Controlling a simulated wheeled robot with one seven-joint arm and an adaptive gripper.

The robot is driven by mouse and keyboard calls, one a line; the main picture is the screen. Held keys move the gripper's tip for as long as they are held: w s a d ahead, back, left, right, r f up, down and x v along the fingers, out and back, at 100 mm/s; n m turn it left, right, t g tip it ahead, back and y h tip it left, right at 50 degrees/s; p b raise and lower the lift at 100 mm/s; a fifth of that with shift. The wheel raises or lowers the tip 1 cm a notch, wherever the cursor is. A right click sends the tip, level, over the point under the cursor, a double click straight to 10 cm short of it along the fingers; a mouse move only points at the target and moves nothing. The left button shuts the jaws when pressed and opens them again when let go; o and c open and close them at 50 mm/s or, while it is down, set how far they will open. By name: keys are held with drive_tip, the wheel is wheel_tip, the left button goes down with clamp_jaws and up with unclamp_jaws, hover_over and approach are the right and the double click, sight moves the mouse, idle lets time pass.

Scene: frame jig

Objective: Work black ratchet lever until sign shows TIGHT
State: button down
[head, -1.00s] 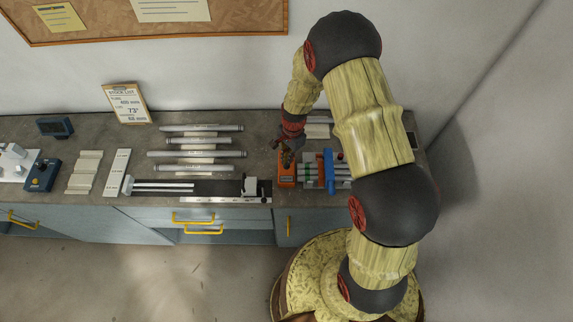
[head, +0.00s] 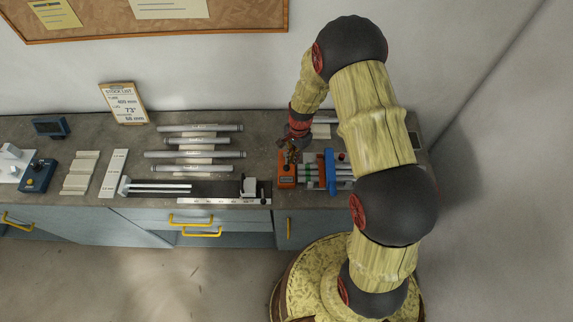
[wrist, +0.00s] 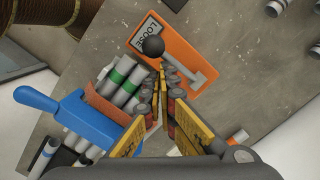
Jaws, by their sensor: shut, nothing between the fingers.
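The orange ratchet unit (head: 287,183) stands on the bench in the head view, and its orange plate (wrist: 180,48) fills the upper middle of the wrist view. The sign (wrist: 149,30) on it reads LOOSE. The lever's round black knob (wrist: 153,46) sits beside the sign, and a grey bar (wrist: 187,76) lies across the plate. My gripper (wrist: 163,73) is shut and empty, its fingertips just below the knob in the picture. Whether they touch the knob or lever cannot be told. In the head view my gripper (head: 291,153) is over the orange unit and partly hides it.
A blue clamp (wrist: 55,108) and grey tubes with green bands (wrist: 122,80) lie left of the plate in the wrist view. In the head view, several long tubes (head: 200,141) and a measuring rail (head: 215,201) lie to the left.

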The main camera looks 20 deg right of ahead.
wheel_tip(320, 180, up, 12)
drive_tip(key=d, duration=0.1)
drive_tip(key=shift+w+d, duration=0.15)
drive_tip(key=shift+w, duration=0.1)
idle(0.5)
drive_tip(key=shift+f, duration=0.1)
idle(0.7)
drive_tip(key=a+b, duration=0.1)
drive_tip(key=s+a+f+b, duration=0.1)
drive_tip(key=b, duration=0.1)
drive_tip(key=a+b, duration=0.1)
drive_tip(key=shift+s+a+f, duration=0.15)
drive_tip(key=shift+s+f, duration=0.1)
drive_tip(key=shift+f, duration=0.1)
drive_tip(key=shift+f+b, duration=0.15)
drive_tip(key=shift+b, duration=0.15)
